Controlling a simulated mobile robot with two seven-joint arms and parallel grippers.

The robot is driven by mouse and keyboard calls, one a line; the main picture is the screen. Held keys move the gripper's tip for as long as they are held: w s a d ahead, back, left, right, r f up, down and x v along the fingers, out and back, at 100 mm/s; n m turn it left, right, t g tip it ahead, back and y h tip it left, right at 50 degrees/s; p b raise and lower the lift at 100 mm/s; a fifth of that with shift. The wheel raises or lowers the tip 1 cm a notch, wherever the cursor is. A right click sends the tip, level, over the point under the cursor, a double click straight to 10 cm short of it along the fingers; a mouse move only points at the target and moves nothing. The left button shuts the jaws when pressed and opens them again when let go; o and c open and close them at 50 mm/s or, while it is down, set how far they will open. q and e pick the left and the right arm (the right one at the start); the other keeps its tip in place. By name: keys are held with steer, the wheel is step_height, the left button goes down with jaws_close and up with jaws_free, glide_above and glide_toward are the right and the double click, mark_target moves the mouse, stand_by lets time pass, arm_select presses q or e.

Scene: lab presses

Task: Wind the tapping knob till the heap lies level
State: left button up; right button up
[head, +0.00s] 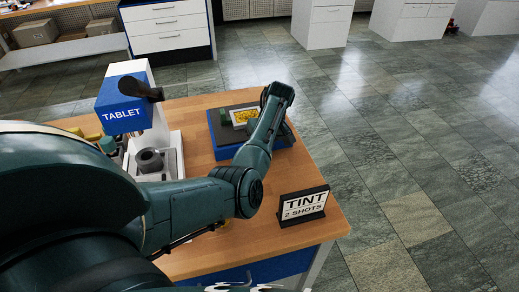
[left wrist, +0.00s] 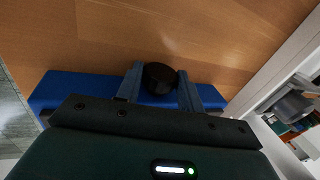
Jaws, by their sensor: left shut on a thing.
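The tapping unit is a blue box (head: 225,149) with a dark top, near the table's far right edge. A framed tray with a yellow heap (head: 244,116) sits on it. My left forearm partly covers the unit, and I cannot judge from here how level the heap is. In the left wrist view, a round black knob (left wrist: 159,78) sticks out of the blue box (left wrist: 62,88). My left gripper (left wrist: 160,88) is shut on this knob, one finger on each side. In the head view the left fingers are hidden. Small pale parts, possibly my right gripper, show at the bottom edge.
A blue and white press marked TABLET (head: 122,112) stands at the left of the wooden table (head: 190,122). A sign reading TINT 2 SHOTS (head: 303,206) stands at the right front edge. White cabinets (head: 320,24) stand far back across open tiled floor.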

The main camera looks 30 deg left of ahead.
arm_select(q)
steer(key=o, duration=0.7)
steer(key=shift+a, duration=0.1)
steer(key=v, duration=1.3)
steer(key=shift+r, duration=0.1)
